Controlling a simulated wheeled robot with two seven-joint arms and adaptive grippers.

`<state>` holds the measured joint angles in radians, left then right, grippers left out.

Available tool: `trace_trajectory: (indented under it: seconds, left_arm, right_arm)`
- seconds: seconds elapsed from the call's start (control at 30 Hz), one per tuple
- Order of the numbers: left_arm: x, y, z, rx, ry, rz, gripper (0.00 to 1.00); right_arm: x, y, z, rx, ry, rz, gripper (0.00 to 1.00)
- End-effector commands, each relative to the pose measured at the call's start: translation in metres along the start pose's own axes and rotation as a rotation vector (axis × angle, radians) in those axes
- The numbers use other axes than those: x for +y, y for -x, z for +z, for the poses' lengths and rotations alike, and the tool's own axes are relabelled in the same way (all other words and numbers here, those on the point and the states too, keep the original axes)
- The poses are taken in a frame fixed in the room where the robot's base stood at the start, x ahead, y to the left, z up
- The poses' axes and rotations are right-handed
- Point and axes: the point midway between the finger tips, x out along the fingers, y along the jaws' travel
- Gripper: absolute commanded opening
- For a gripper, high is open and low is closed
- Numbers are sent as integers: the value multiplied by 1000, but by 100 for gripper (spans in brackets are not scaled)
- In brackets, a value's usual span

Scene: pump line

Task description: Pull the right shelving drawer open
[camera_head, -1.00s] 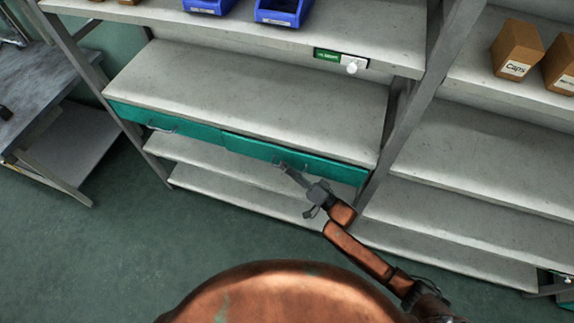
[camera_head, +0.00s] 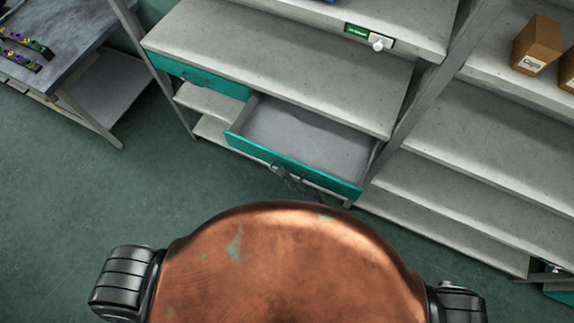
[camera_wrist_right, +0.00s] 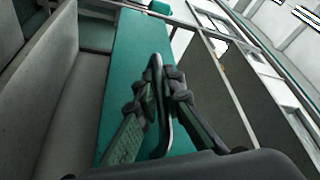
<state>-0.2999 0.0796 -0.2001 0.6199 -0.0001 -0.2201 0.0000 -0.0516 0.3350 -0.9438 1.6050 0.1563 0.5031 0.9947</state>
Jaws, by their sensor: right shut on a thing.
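The right shelving drawer (camera_head: 290,163) has a teal front and a grey, empty inside. It stands well out from the shelving under a long shelf board. My right gripper (camera_head: 279,172) is at the middle of its front, with the rest of that arm mostly hidden behind my copper-coloured body. In the right wrist view the gripper (camera_wrist_right: 160,92) is shut on the drawer's metal handle (camera_wrist_right: 158,75), against the teal front (camera_wrist_right: 135,60). The left shelving drawer (camera_head: 198,75) is closed. My left gripper does not show.
A workbench (camera_head: 55,55) with small coloured items stands at the left. A shelf post (camera_head: 420,100) rises beside the open drawer's right side. More shelves with cardboard boxes (camera_head: 537,45) are at the right. The green floor (camera_head: 130,180) in front is clear.

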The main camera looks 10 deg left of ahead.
Motion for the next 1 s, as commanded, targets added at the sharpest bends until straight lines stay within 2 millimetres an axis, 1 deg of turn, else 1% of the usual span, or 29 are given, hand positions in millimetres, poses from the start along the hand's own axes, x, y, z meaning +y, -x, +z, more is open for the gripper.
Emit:
trace_trajectory:
  seconds: [0.33,0.37,0.47,0.77,0.87,1.0]
  left_arm:
    - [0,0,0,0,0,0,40]
    - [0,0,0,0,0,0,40]
    - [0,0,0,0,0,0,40]
    - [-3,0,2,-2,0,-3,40]
    - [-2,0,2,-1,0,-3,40]
    - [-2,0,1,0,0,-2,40]
  right_arm:
    - [0,1,1,0,-1,2,0]
    - [0,1,1,0,-1,2,9]
    - [0,1,1,0,-1,2,16]
    - [0,2,1,0,-1,1,16]
    - [1,11,1,-1,0,2,16]
    - [1,35,1,-2,-1,4,16]
